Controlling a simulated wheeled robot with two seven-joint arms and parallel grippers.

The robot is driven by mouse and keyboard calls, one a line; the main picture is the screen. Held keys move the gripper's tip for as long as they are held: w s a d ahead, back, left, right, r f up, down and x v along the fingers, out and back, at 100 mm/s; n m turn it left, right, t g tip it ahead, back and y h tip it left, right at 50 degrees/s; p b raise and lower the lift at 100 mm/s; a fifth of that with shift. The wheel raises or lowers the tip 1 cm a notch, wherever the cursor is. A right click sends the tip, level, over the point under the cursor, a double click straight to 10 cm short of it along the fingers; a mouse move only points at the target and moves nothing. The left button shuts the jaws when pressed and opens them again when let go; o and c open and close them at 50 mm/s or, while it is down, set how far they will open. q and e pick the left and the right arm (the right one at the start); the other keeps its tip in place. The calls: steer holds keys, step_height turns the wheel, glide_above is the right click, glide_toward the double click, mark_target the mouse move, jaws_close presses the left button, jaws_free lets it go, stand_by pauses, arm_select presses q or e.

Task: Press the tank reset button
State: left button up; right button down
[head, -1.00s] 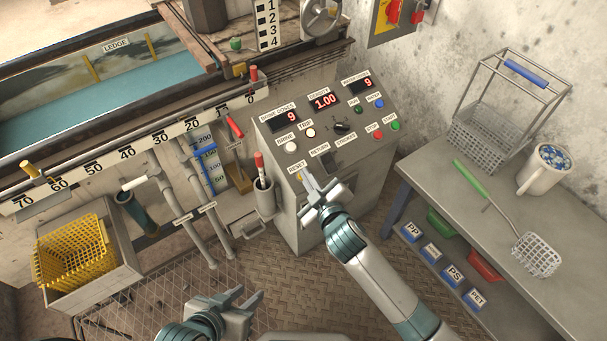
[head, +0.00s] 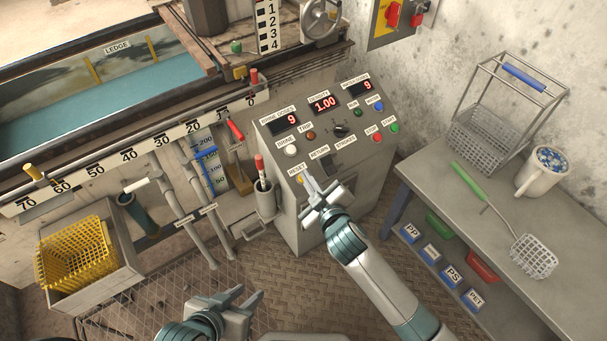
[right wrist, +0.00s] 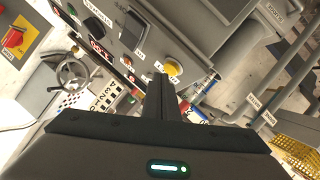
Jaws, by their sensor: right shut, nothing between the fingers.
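The yellow reset button (head: 299,180) sits below the RESET label on the left front of the sloped control panel (head: 335,152). My right gripper (head: 309,182) is shut and empty, its fingertips close beside the button. In the right wrist view the yellow button (right wrist: 173,68) shows just beyond the shut fingertips (right wrist: 161,78). I cannot tell whether they touch it. The TRIP lamp (head: 311,136) is dull brown-red. My left gripper (head: 246,299) is open and empty, low over the floor grating.
A holder with a red-handled tool (head: 262,183) stands left of the panel. The tank (head: 90,95) and yellow basket (head: 75,252) are at left. A bench (head: 455,215) at right holds a wire basket (head: 500,125), mug (head: 543,170) and green-handled skimmer (head: 500,220).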

steer(key=shift+s+d+r, duration=0.1)
steer(key=shift+s+r, duration=0.05)
steer(key=shift+r, duration=0.15)
steer(key=shift+p, duration=0.3)
steer(key=r+p, duration=0.1)
steer(key=s+d+r+p, duration=0.1)
steer(key=r+p, duration=0.1)
steer(key=s+r+p, duration=0.1)
steer(key=p, duration=0.1)
steer(key=shift+d+r, duration=0.2)
stand_by(0.9)
